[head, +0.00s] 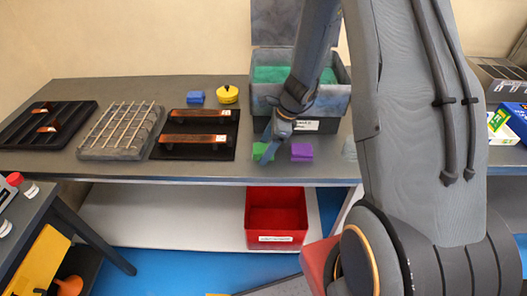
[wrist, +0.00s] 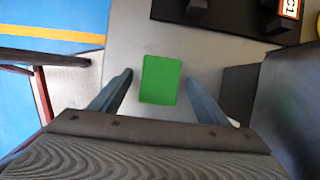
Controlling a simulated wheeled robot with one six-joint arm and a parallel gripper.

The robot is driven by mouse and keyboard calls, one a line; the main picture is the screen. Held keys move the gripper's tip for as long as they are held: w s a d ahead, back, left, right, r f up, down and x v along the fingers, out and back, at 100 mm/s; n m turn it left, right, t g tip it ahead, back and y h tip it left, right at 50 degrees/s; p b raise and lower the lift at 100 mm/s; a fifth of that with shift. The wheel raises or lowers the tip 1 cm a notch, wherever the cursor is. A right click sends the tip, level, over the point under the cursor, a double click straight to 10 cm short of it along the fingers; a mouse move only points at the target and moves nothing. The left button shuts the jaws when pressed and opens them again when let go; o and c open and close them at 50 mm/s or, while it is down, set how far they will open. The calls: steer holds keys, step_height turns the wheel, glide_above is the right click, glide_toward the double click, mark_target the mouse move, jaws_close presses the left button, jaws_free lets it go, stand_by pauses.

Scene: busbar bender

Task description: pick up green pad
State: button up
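The green pad (head: 262,152) lies flat on the grey workbench (head: 100,166) near its front edge, partly hidden by my gripper in the head view. In the wrist view the green pad (wrist: 160,80) sits between my two fingers, with a gap on either side. My gripper (wrist: 160,88) is open and points down at the pad. In the head view my gripper (head: 272,138) is just above the pad. A purple pad (head: 301,153) lies to the right of the green one.
An open grey bin (head: 325,102) with green contents stands behind my gripper. A black tray with copper bars (head: 200,145) lies to the left. A blue block (head: 196,97) and a yellow round container (head: 228,94) stand farther back. A red bin (head: 275,240) is below the bench.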

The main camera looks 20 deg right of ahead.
steer(key=c, duration=1.1)
steer(key=shift+r, duration=0.1)
step_height(320, 180, up, 10)
steer(key=shift+f+b, duration=0.1)
steer(key=shift+b, duration=0.55)
steer(key=o, duration=0.4)
steer(key=shift+c, duration=1.5)
steer(key=shift+d, duration=0.15)
